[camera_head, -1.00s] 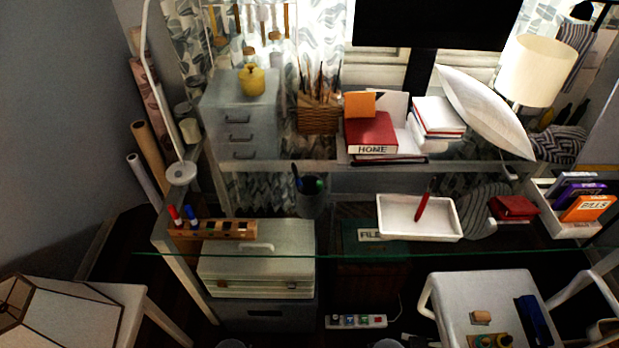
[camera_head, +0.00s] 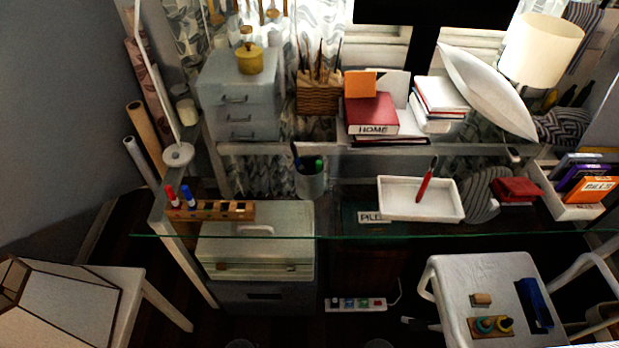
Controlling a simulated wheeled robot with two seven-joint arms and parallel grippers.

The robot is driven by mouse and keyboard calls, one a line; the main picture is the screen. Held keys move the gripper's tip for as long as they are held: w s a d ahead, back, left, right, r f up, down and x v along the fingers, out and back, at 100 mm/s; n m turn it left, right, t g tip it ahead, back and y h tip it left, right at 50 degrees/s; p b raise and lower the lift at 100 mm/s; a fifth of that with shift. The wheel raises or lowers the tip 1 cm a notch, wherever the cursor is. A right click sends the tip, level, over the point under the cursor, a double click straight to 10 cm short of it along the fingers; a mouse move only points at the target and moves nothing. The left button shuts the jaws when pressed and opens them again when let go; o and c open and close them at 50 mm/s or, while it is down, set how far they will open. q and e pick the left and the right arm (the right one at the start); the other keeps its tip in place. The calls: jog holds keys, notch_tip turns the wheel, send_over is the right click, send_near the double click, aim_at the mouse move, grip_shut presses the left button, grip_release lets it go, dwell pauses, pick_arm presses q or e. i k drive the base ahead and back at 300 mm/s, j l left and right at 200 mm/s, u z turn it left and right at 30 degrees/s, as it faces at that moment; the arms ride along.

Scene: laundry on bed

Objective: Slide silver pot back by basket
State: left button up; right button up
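A silver-grey pot (camera_head: 311,184) holding several pens, with green and blue tops showing, stands upright on the glass desk (camera_head: 345,236). A brown woven basket (camera_head: 318,100) with several brushes or sticks in it stands behind it on the raised shelf (camera_head: 270,148). The pot is in front of and slightly left of the basket, apart from it and lower down. Neither of my grippers shows in the head view.
A wooden marker rack (camera_head: 212,211) is left of the pot, and a white tray (camera_head: 446,212) with a red pen is right of it. Grey drawers (camera_head: 240,100) and red books (camera_head: 371,113) flank the basket. Clear glass lies between pot and tray.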

aim_at(310, 187)
jog(key=k+u, duration=0.35)
jog(key=k+j+u, duration=0.55)
jog(key=k+u, duration=0.15)
jog(key=k, duration=0.1)
